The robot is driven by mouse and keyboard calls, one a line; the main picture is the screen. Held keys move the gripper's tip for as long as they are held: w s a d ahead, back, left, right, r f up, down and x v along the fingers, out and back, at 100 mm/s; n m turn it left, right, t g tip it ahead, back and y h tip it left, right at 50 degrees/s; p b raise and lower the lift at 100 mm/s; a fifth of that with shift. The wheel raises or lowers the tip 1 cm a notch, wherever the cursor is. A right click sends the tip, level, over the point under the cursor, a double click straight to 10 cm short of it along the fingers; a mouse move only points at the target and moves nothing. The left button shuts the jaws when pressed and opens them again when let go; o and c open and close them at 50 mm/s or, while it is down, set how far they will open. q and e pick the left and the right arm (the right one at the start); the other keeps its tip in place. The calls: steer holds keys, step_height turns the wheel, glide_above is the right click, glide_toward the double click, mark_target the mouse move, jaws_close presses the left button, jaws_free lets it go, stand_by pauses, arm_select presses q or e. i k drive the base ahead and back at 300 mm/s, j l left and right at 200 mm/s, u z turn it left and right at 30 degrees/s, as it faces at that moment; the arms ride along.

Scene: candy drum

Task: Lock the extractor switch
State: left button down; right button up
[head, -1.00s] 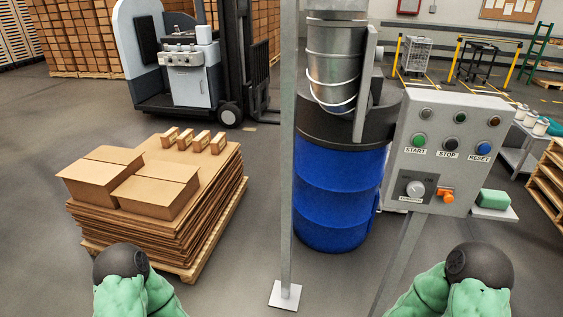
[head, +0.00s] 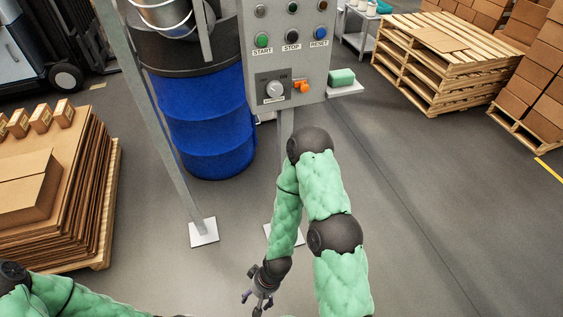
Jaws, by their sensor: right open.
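The extractor switch (head: 274,89) is a round silver knob on a dark plate, low on the grey control panel (head: 312,67). An orange piece (head: 302,87), perhaps a lock, sits on the panel just right of the knob. My right gripper (head: 259,303) hangs low near the bottom edge, well below the panel and apart from it, open and empty. My left arm shows at the bottom left corner, but its gripper is out of view.
A blue drum (head: 203,125) stands left of the panel, behind a metal post (head: 155,115). A green block (head: 342,77) lies on a small shelf (head: 348,90) at the panel's right. A cardboard stack (head: 75,190) is at left.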

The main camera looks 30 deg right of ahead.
mark_target(304, 87)
steer(key=z, duration=1.25)
